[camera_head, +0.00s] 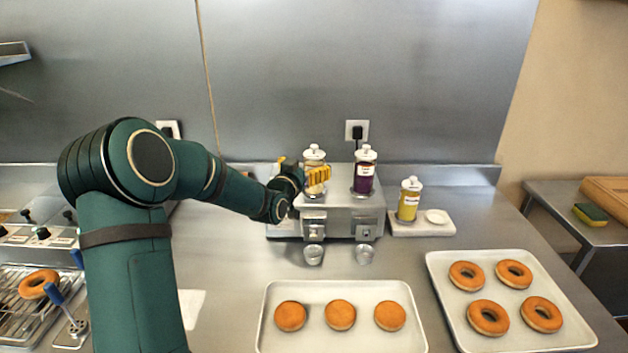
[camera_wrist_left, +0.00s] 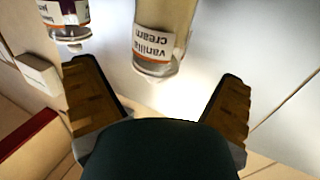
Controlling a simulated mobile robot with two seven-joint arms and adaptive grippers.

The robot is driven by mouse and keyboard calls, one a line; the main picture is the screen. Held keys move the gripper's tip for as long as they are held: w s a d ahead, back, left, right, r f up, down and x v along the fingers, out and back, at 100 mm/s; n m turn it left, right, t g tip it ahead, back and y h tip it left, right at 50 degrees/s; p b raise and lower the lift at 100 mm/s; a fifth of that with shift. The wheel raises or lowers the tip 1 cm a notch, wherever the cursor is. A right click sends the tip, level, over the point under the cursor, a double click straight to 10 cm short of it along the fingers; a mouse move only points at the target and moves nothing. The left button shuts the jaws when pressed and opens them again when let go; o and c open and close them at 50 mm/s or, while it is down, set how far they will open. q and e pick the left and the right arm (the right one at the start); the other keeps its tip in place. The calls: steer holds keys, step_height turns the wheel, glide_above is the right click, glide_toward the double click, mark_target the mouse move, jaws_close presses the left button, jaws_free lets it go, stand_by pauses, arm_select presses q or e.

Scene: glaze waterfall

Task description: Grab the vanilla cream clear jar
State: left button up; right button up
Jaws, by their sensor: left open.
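The vanilla cream clear jar (camera_head: 314,156) stands upright on the left of the metal dispenser's top, with a white knobbed lid. My left gripper (camera_head: 303,171) is at this jar, and one yellow finger hides part of its body. In the left wrist view the jar (camera_wrist_left: 164,22) appears upside down, its "vanilla cream" label readable. There the open left gripper (camera_wrist_left: 158,76) has one finger on each side of the jar, with visible gaps. I cannot tell how far the jar reaches between the fingers. My right gripper is not in view.
A purple jar (camera_head: 364,178) stands close right of it on the dispenser (camera_head: 340,207). A yellow jar (camera_head: 409,202) stands on a white tray (camera_head: 436,229). Two small metal cups sit in front. Donut trays (camera_head: 340,286) (camera_head: 467,332) lie nearer. The back wall is close behind.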

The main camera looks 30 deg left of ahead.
arm_select(q)
steer(key=w, duration=0.5)
steer(key=shift+a, duration=0.25)
steer(key=shift+r, duration=0.1)
steer(key=c, duration=1.4)
